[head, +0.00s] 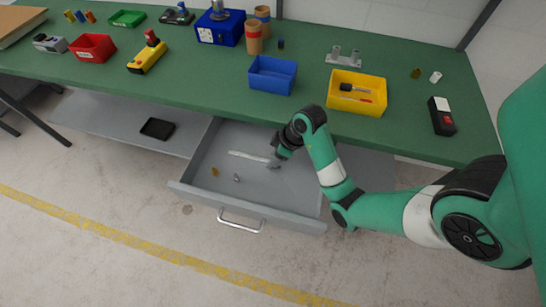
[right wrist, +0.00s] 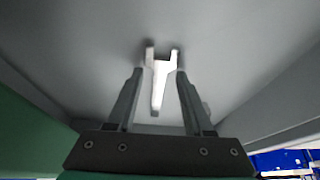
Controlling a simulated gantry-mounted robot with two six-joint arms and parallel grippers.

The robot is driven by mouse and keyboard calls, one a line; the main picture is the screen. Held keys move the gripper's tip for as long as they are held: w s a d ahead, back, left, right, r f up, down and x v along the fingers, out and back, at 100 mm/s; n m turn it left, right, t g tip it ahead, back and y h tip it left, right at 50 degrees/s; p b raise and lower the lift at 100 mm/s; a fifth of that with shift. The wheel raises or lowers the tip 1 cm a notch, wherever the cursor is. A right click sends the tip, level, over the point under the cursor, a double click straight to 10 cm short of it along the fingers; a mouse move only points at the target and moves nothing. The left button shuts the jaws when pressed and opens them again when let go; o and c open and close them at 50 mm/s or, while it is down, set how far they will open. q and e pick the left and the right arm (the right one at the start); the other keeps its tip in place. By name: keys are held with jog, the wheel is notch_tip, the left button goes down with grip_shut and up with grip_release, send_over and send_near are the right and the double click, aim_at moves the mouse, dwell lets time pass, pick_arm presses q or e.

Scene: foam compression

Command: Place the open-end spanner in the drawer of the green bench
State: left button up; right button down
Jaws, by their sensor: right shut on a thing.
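The green bench (head: 205,85) has its grey drawer (head: 272,214) pulled open below the top. The open-end spanner (head: 246,155) is a long pale bar inside the drawer's outline; the right wrist view shows its forked end (right wrist: 162,68). My right gripper (head: 276,161) reaches down into the drawer at the spanner's right end and is shut on it. In the right wrist view the spanner lies between the two fingers (right wrist: 159,76). It is close to the drawer floor, but I cannot tell if it touches. My left gripper is not in view.
A small brass piece (head: 214,171) and a small grey piece (head: 236,178) lie in the drawer's front left. A blue bin (head: 272,76) and a yellow bin (head: 357,103) stand on the bench above. A black tray (head: 157,128) lies on the lower shelf.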

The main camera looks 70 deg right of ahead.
jog(key=shift+c, duration=1.4)
grip_release()
jog(key=p+v, duration=1.2)
jog(key=shift+r, duration=0.2)
